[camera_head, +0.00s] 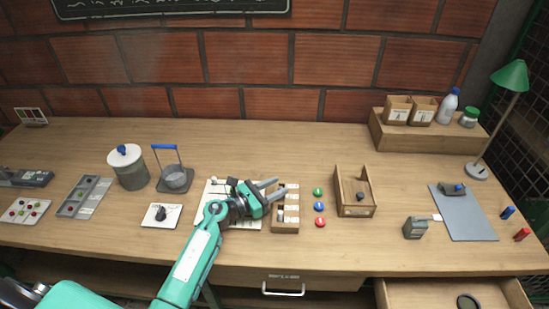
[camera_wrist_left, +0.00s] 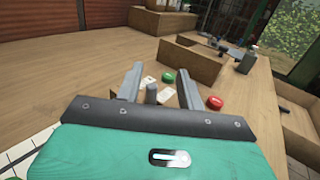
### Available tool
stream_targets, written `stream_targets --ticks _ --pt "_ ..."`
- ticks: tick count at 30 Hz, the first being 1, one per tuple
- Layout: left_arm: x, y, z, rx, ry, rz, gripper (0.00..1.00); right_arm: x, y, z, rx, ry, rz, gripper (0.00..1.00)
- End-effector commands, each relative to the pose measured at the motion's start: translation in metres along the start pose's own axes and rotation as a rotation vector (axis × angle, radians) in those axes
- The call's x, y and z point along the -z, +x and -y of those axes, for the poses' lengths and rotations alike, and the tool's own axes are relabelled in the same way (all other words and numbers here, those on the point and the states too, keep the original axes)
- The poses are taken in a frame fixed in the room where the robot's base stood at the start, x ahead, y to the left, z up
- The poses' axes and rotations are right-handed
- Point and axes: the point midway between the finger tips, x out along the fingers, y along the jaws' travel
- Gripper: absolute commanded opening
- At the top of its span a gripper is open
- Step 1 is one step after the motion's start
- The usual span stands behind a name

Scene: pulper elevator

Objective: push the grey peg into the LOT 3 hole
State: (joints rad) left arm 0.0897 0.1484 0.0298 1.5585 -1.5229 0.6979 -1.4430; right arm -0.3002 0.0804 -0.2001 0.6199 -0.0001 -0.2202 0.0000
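My left gripper (camera_head: 275,187) reaches over the far end of the wooden peg block (camera_head: 286,227) with its two fingers apart. In the left wrist view the fingers (camera_wrist_left: 158,84) stand open. A grey peg (camera_wrist_left: 151,93) shows between them, with a gap to the right finger; I see no grip on it. White labels (camera_wrist_left: 168,93) lie beyond the peg on the block. In the head view the block has a column of white labels, too small to read, so I cannot tell which hole is LOT 3. My right gripper is not in view.
Green, blue and red buttons (camera_head: 319,207) stand just right of the block. A wooden open box (camera_head: 341,193) is farther right. A white sheet (camera_head: 215,188) lies under my left wrist.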

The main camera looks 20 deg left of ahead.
Motion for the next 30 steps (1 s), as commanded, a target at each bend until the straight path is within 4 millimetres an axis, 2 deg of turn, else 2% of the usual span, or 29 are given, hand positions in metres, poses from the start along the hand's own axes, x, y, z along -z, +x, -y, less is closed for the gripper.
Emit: stream_targets --ticks 1,9,18,24,30 --pt "-0.013 -0.001 -0.001 0.001 0.010 -0.001 0.38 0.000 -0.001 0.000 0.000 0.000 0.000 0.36" --pt "-0.080 0.000 0.000 0.002 0.008 0.000 0.38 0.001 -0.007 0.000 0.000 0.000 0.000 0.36" --pt "-0.142 0.000 0.000 0.000 0.006 0.001 0.38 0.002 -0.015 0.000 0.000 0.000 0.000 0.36" --pt "-0.164 0.000 0.000 0.000 0.002 0.000 0.38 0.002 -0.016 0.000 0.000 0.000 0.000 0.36" --pt "-0.169 0.000 0.000 0.000 0.000 -0.001 0.38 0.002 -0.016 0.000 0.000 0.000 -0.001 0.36"
